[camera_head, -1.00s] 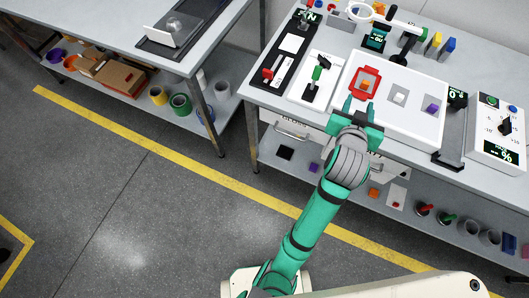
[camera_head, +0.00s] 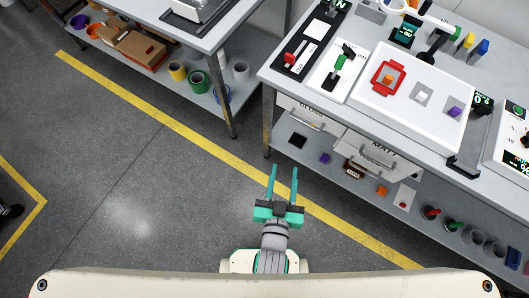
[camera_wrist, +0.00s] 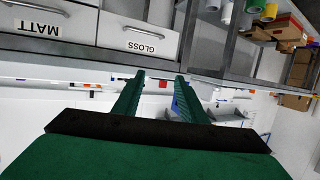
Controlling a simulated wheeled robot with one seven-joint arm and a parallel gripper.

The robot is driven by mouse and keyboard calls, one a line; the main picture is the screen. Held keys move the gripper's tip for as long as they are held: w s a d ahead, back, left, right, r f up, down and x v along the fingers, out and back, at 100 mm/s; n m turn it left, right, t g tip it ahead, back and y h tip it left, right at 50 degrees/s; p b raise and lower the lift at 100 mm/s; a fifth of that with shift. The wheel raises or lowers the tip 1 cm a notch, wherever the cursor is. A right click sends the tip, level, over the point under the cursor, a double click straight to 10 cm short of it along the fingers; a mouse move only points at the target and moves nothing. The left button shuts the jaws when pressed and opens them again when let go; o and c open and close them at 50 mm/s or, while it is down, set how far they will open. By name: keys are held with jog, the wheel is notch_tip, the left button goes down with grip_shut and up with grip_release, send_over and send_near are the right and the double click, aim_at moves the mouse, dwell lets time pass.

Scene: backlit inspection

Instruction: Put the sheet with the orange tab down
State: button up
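An orange tab (camera_head: 389,78) lies inside a red frame (camera_head: 376,86) on the white light box (camera_head: 390,112); its sheet is too small to make out clearly. A pale square (camera_head: 422,94) and a purple tab (camera_head: 454,112) lie to the right on the same box. My gripper (camera_head: 285,169) is open and empty, well apart from the bench, over the floor in front of it. In the wrist view my gripper's two fingers (camera_wrist: 160,75) stand apart with nothing between them.
Drawers marked GLOSS (camera_wrist: 140,34) and MATT (camera_wrist: 45,22) are under the bench front. A lower shelf holds another orange block (camera_head: 382,190) and several cups. A magnifier arm (camera_head: 425,15) stands behind the light box. The floor (camera_head: 150,200) around my gripper is clear.

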jog(key=s+a+r+n+y, duration=0.1)
jog(key=s+a, duration=0.4)
jog(key=s, duration=0.6)
jog(key=shift+s+a+r+n+t+y, duration=0.15)
jog(key=shift+a+r+n+t+y, duration=0.2)
jog(key=shift+r+y, duration=0.45)
dwell(1.1)
